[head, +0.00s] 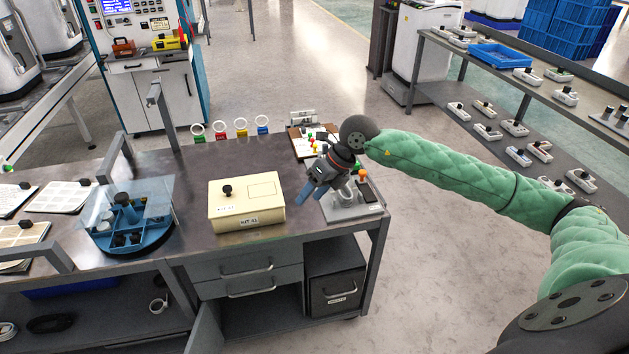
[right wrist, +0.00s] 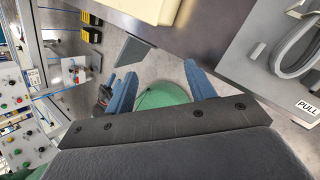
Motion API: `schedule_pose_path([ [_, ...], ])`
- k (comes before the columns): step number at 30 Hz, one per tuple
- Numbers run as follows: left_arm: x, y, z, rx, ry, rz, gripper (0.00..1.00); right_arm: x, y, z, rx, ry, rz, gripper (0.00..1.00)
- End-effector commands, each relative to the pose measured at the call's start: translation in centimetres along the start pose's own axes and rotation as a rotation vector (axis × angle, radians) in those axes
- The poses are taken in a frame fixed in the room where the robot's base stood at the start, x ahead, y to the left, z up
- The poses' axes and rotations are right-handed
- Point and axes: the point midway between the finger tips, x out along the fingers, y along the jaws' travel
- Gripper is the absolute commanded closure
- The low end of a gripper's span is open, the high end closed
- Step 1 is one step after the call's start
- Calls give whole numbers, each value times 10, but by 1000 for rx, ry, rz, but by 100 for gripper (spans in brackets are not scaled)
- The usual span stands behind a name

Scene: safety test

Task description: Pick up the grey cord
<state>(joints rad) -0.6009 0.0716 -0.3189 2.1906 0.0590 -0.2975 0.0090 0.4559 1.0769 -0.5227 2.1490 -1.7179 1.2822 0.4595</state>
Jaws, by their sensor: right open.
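The grey cord (right wrist: 295,48) is a thick loop on a grey metal plate (right wrist: 250,72) with a white PULL label, at the right of the right wrist view. In the head view the plate (head: 350,212) sits at the bench's right end, and the cord (head: 347,191) is partly hidden behind my gripper. My right gripper (head: 312,197) points down and left above the plate's left side. Its blue fingers (right wrist: 160,78) are apart with nothing held between them; the cord is off to one side of them. My left gripper is not in view.
A cream box (head: 246,205) stands left of the plate on the dark bench (head: 190,170). A blue round holder (head: 130,238) under a clear cover is farther left. Coloured rings (head: 241,128) line the back edge. A board with coloured knobs (head: 303,142) lies behind the gripper.

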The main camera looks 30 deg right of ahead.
Motion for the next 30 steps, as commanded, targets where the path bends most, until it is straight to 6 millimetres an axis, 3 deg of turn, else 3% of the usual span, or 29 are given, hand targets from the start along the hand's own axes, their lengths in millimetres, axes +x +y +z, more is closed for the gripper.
schedule_pose_path([
  [1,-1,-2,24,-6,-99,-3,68,-6,-27,4,33,-11,-101,45],
  [3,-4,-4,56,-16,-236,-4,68,-14,-61,9,86,-31,-234,45],
  [6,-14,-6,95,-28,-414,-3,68,-25,-99,12,168,-63,-391,45],
  [12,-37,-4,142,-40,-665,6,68,-41,-138,14,316,-124,-574,45],
  [19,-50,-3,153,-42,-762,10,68,-43,-148,12,413,-152,-618,45],
  [30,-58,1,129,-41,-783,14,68,-17,-163,14,413,-152,-615,45],
])
